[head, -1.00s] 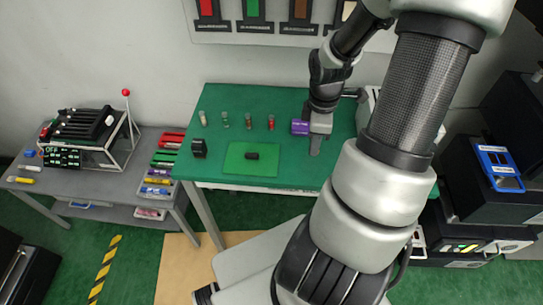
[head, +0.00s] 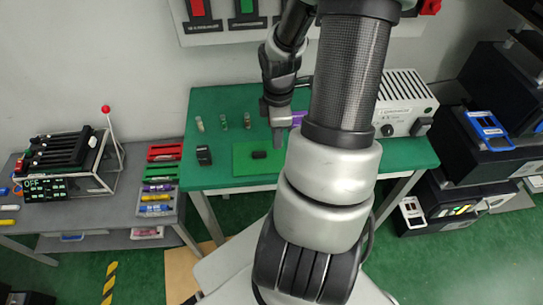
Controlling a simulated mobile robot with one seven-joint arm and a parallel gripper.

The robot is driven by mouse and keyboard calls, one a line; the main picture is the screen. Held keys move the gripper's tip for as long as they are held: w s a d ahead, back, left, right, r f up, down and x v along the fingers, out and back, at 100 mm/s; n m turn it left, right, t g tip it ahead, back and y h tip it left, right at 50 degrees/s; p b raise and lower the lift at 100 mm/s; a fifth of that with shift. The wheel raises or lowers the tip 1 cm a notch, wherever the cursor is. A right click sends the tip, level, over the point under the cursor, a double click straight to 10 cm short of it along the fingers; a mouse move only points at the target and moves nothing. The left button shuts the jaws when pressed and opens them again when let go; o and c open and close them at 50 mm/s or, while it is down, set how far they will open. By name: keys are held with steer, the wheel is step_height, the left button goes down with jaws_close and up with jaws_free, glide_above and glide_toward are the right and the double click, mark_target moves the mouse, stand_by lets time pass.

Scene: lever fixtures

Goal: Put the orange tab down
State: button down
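An orange-red tab (head: 430,6) shows at the top edge of the head view, at the right end of the wall panel, mostly cut off by the frame. A red tab (head: 197,8) and a green tab (head: 247,6) sit on the panel's left part. My arm hides the panel's middle. My gripper (head: 278,138) points down over the green table, well below the panel and apart from its tabs. It is seen edge-on and small, so its opening is unclear. I see nothing clearly held in it.
A grey side table (head: 90,213) at left holds a lever device (head: 70,155).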

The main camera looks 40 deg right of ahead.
mark_target(277, 165)
step_height(277, 165, down, 8)
steer(key=shift+f+b, duration=0.25)
steer(key=shift+b, duration=0.55)
steer(key=shift+f, duration=0.1)
steer(key=shift+f, duration=0.15)
steer(key=c, duration=2)
jaws_free()
step_height(277, 165, up, 12)
steer(key=p, duration=0.2)
steer(key=shift+p, duration=0.3)
steer(key=shift+r, duration=0.25)
